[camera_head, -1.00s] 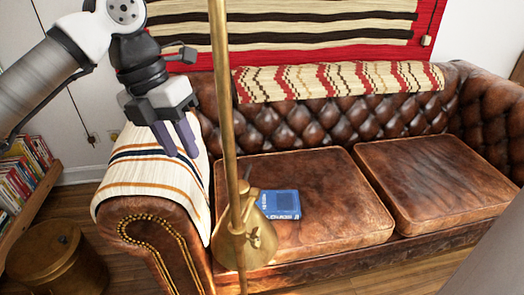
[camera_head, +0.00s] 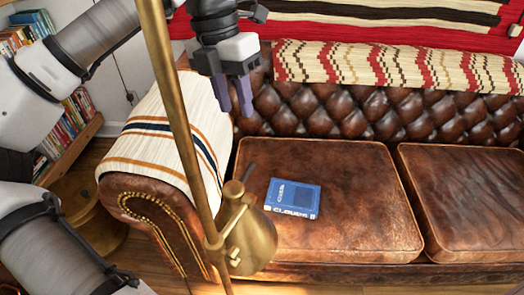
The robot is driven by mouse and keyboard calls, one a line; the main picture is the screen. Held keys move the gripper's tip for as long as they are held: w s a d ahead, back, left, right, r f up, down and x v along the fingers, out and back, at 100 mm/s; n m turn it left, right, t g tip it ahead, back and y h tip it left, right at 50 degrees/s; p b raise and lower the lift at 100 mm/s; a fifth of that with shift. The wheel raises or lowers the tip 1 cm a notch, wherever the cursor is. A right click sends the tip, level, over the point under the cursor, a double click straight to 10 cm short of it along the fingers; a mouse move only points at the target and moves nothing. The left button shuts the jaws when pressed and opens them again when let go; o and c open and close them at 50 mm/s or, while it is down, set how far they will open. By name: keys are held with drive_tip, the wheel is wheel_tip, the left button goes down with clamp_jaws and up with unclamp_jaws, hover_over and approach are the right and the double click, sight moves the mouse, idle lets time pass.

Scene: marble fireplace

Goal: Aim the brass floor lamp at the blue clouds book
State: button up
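The brass floor lamp stands in front of the sofa, its pole (camera_head: 176,110) crossing the view from top to bottom. Its shade (camera_head: 251,240) hangs low on the right side of the pole, tilted, with a joint knob at its top. The blue clouds book (camera_head: 292,198) lies flat on the left seat cushion, just right of and beyond the shade, apart from it in the picture. My gripper (camera_head: 234,112) points down above the sofa, to the right of the pole. Its two purple fingers are apart with nothing between them. It does not touch the lamp.
The brown leather sofa (camera_head: 340,240) fills the middle and right. A striped blanket (camera_head: 160,150) covers its left arm, and a patterned cloth (camera_head: 400,68) lies over its back. A bookshelf (camera_head: 75,150) and a round brass container (camera_head: 90,220) stand at the left.

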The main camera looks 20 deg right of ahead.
drive_tip(key=f, duration=0.4)
drive_tip(key=s+d+f, duration=0.1)
drive_tip(key=f, duration=0.4)
drive_tip(key=s+f, duration=0.1)
drive_tip(key=f, duration=0.3)
drive_tip(key=shift+d+f, duration=0.25)
drive_tip(key=shift+d, duration=0.1)
drive_tip(key=shift+c, duration=0.3)
clamp_jaws()
